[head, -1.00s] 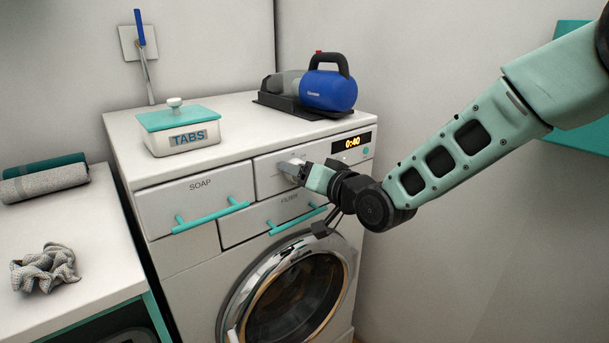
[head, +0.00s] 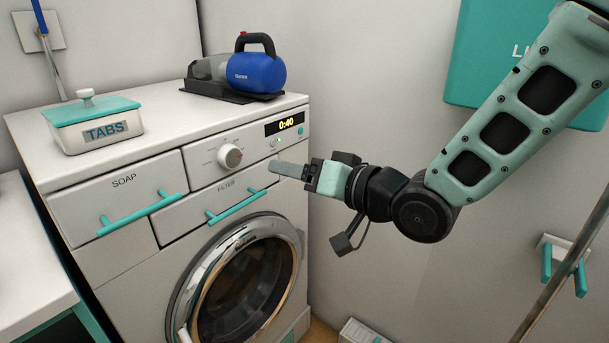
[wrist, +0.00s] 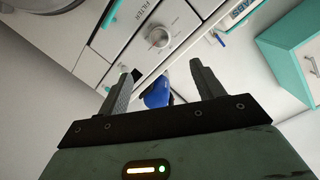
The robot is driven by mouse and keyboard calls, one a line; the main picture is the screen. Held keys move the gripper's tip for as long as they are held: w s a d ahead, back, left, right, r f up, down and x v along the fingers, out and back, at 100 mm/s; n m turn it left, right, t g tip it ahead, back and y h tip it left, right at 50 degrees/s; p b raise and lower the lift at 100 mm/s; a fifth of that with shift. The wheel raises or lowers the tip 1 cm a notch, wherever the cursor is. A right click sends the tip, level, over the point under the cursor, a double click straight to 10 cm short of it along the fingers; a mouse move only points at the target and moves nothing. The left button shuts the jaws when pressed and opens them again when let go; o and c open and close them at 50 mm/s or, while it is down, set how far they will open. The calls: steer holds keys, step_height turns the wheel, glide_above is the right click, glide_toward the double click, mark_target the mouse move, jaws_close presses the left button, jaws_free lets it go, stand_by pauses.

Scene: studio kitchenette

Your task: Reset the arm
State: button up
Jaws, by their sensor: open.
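My gripper (head: 291,170) is to the right of the washing machine's control panel, in front of the machine in the head view. It is open and nothing is between its fingers, as the wrist view (wrist: 160,88) shows. The washing machine (head: 120,240) has a round dial (head: 229,156), which stands clear of the fingers. The dial also shows beyond the fingers in the wrist view (wrist: 158,37). The display (head: 285,123) reads 0:40. My arm reaches in from the upper right.
A TABS box (head: 95,122) and a blue handheld vacuum (head: 255,72) stand on the machine. The SOAP drawer (head: 118,195) and FILTER drawer (head: 215,196) look shut. A teal wall cabinet (head: 500,60) is behind my arm. A white counter (head: 30,270) is at the left.

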steer(key=shift+s+d, duration=0.3)
steer(key=shift+d, duration=0.05)
steer(key=shift+r, duration=0.1)
steer(key=s+d+n+g+h+p, duration=0.2)
steer(key=s+d+g+h+p, duration=0.2)
steer(key=s, duration=0.8)
steer(key=s+d+n+g+h+p, duration=0.2)
steer(key=s+d+g+h+p, duration=0.3)
steer(key=s+d+h, duration=0.3)
steer(key=s+d+g, duration=0.1)
steer(key=s, duration=0.3)
steer(key=shift+r+g, duration=0.3)
steer(key=shift+r, duration=0.05)
stand_by(0.5)
